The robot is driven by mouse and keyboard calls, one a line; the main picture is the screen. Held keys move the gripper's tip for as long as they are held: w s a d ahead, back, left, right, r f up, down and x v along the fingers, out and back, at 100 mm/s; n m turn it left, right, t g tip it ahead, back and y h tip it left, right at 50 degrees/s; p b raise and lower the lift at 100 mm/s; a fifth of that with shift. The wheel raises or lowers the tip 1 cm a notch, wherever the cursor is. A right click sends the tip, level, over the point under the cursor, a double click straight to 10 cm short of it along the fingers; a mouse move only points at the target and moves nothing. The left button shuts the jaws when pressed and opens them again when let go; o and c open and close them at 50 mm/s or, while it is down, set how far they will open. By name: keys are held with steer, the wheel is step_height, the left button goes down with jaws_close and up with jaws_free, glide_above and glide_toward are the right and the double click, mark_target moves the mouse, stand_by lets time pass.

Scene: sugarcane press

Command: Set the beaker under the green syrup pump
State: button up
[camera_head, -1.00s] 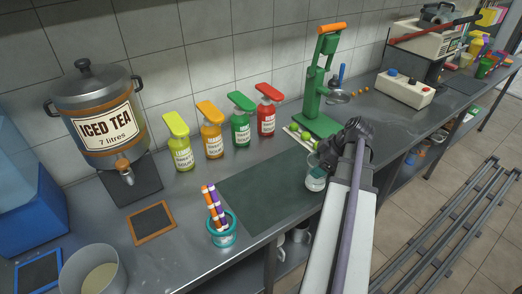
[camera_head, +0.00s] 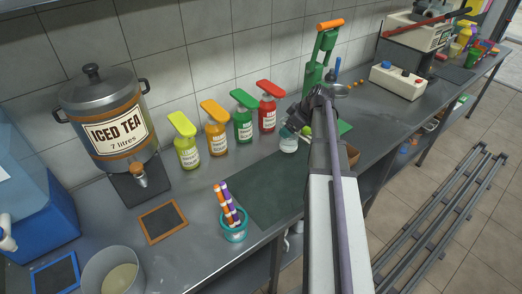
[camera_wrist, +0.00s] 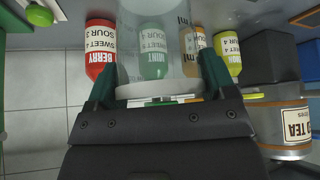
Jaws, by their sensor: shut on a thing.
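The beaker (camera_head: 289,144) is clear, with a whitish band at its lower part. My gripper (camera_head: 297,124) is shut on it; in the wrist view the beaker (camera_wrist: 155,88) stands between the two dark green fingers. Whether its base touches the counter I cannot tell. The green syrup pump (camera_head: 243,122) has a green flat top and stands at the back, left of the beaker and apart from it in the head view. In the wrist view its green bottle (camera_wrist: 152,65) shows through the clear beaker.
Red (camera_head: 268,110), orange (camera_head: 215,130) and yellow (camera_head: 186,145) pumps flank the green one in a row. A green press (camera_head: 316,68) stands right of them. A dark mat (camera_head: 255,190) lies clear in front; a teal cup (camera_head: 234,232) of striped sticks stands at its left.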

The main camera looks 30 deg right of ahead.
mark_target(243, 122)
steer(key=shift+w+f, duration=0.1)
steer(key=shift+w, duration=0.1)
steer(key=w+a+f+b, duration=0.2)
steer(key=w, duration=0.1)
steer(key=w+a+f+b, duration=0.3)
steer(key=w, duration=0.1)
steer(key=w+a+f+b, duration=0.2)
steer(key=w+f+b, duration=0.1)
steer(key=w, duration=0.1)
steer(key=shift+w+a+f, duration=0.1)
steer(key=shift+w+a, duration=0.15)
steer(key=shift+a, duration=0.05)
steer(key=o, duration=1.2)
